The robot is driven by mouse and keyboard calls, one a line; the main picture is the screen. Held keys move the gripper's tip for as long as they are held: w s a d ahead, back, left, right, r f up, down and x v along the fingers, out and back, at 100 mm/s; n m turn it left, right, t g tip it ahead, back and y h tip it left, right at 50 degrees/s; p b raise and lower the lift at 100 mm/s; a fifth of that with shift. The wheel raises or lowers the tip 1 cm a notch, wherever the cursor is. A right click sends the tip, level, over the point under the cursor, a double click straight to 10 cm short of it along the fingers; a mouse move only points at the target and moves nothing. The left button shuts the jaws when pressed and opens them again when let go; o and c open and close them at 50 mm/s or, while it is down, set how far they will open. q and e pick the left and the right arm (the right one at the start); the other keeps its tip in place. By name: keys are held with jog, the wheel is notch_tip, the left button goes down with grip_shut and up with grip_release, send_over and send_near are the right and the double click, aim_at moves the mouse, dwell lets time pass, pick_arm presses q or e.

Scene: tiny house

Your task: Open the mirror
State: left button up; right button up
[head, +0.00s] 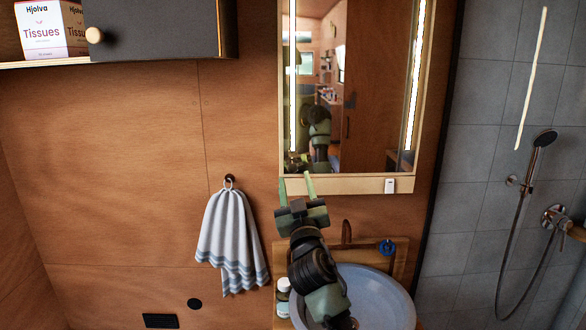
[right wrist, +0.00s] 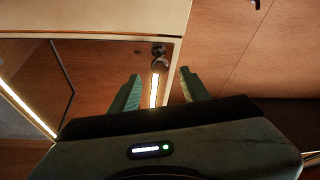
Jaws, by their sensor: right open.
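The mirror (head: 365,85) hangs on the wooden wall, with a pale wooden frame (head: 350,185) and lit strips down both sides. It looks closed against the wall. My right gripper (head: 296,186) is at the frame's lower left corner, its two green fingers pointing up, apart and empty. In the right wrist view my right gripper (right wrist: 160,88) has its fingers on either side of the mirror frame's edge (right wrist: 176,60). I cannot tell whether they touch it. The mirror's glass (right wrist: 105,65) shows to the left there. My left gripper is not in view.
A washbasin (head: 385,295) with a tap (head: 346,232) stands below the mirror. A striped towel (head: 232,240) hangs to the left. A shelf cabinet with a tissue box (head: 50,28) is at upper left. A shower head (head: 545,138) and hose are at right.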

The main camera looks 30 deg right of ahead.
aim_at(292, 169)
jog(key=p+x, duration=0.1)
jog(key=x, duration=0.4)
jog(key=shift+f, duration=0.1)
grip_shut()
dwell(1.3)
